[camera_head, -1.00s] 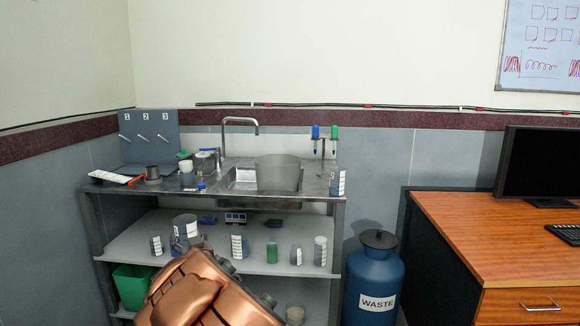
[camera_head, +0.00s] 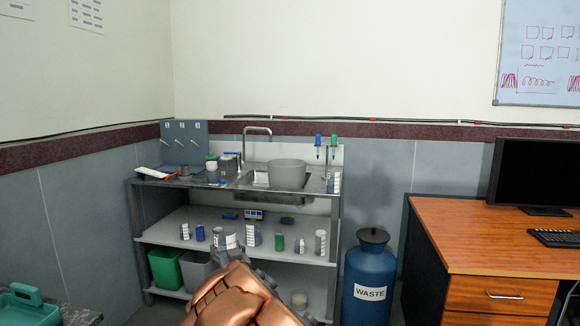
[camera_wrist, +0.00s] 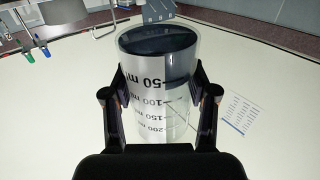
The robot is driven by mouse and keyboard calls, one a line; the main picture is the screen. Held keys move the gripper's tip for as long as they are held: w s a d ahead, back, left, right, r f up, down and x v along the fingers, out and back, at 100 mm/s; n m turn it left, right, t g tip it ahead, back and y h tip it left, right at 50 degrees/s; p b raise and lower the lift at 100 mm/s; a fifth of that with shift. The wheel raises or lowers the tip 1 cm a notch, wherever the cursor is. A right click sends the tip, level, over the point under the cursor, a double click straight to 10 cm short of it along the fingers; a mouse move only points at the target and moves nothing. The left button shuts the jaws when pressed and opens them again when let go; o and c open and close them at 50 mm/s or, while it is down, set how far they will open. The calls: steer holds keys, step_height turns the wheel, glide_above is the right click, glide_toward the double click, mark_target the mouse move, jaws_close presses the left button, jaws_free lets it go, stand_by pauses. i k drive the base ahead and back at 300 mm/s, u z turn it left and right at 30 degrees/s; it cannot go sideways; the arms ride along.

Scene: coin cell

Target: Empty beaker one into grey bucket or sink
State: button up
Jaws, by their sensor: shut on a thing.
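My gripper (camera_wrist: 160,98) is shut on a clear graduated beaker (camera_wrist: 150,115), one finger on each side. Dark contents show through its open top in the wrist view. In the head view the held beaker (camera_head: 230,239) is small, in front of the shelf unit at lower-shelf height, above my copper-coloured arm. Its number cannot be read. The grey bucket (camera_head: 287,175) stands at the sink (camera_head: 249,180) on the steel top of the unit, under the tap. The held beaker is lower than the bucket and apart from it.
A green bin (camera_head: 165,269) is on the bottom shelf. A blue waste drum (camera_head: 371,275) and a wooden desk (camera_head: 480,228) are on the right. A dark counter (camera_head: 75,316) edges in lower left.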

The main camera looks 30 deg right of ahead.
mark_target(282, 173)
steer(key=z, duration=2.55)
steer(key=i, duration=2.05)
steer(key=u, duration=2.55)
